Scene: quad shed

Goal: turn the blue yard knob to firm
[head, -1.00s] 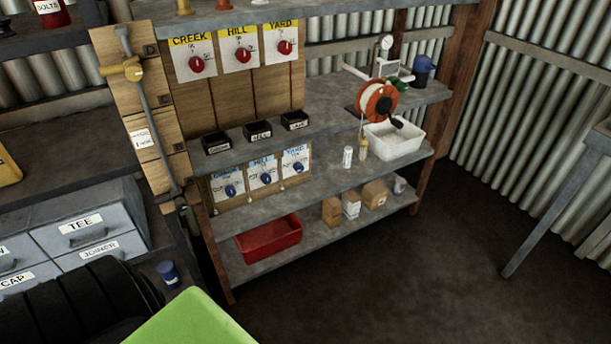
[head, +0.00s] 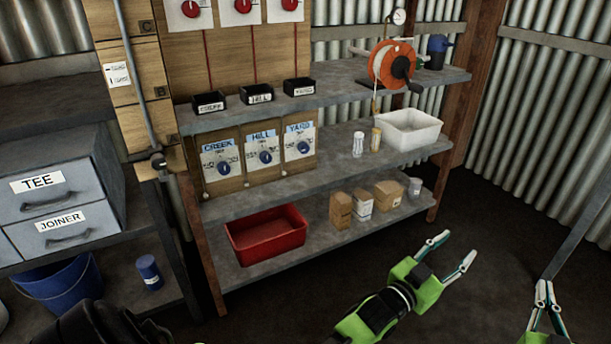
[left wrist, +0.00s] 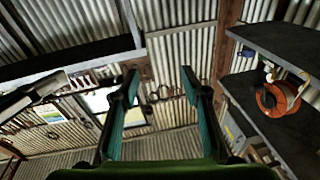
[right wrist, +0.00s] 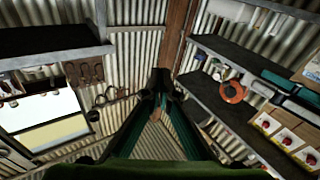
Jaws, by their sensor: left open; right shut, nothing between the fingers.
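The blue yard knob (head: 303,147) is on a white card with a blue YARD label, at the right end of a row of blue knobs on the wooden panel. Its dial markings are too small to read. My left gripper (head: 457,248) is open and empty, in front of the shelving and well to the right of and below the knob. It also shows open in the left wrist view (left wrist: 160,74). My right gripper (head: 545,285) is shut and empty at the lower right, farther from the knob. Its fingertips meet in the right wrist view (right wrist: 161,76). Neither wrist view shows the blue knob.
Blue hill (head: 266,157) and creek (head: 223,168) knobs sit left of the yard knob; red knobs (head: 291,5) are above. A shelf edge with black bins (head: 299,87) juts out above the blue row. A red tray (head: 267,236) is below.

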